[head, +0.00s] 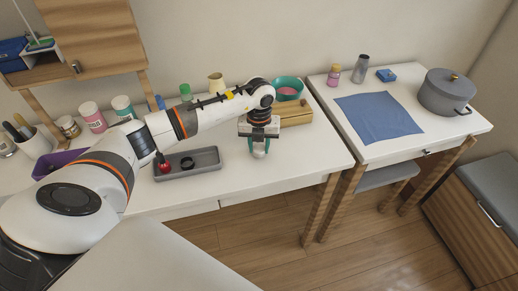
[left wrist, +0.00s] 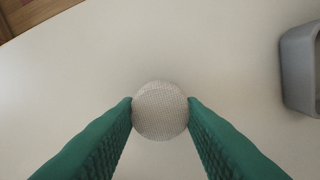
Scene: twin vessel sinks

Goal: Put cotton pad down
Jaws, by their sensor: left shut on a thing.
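The cotton pad (left wrist: 159,110) is a round, white, finely textured disc between the green fingertips in the left wrist view. My left gripper (head: 259,151) is shut on it, with one finger at each side of the pad (left wrist: 160,108). The gripper points down over the bare front part of the white table (head: 290,160), right of the grey tray. In the head view the pad is too small to make out between the fingers. I cannot tell whether it touches the table top. My right gripper is not in view.
The grey tray (head: 207,167) holds a red round thing (head: 165,167) and a dark ring (head: 187,163). Its edge also shows in the left wrist view (left wrist: 298,70). A wooden box (head: 296,112) and teal bowl (head: 287,88) stand behind the gripper. The table right of the gripper is clear.

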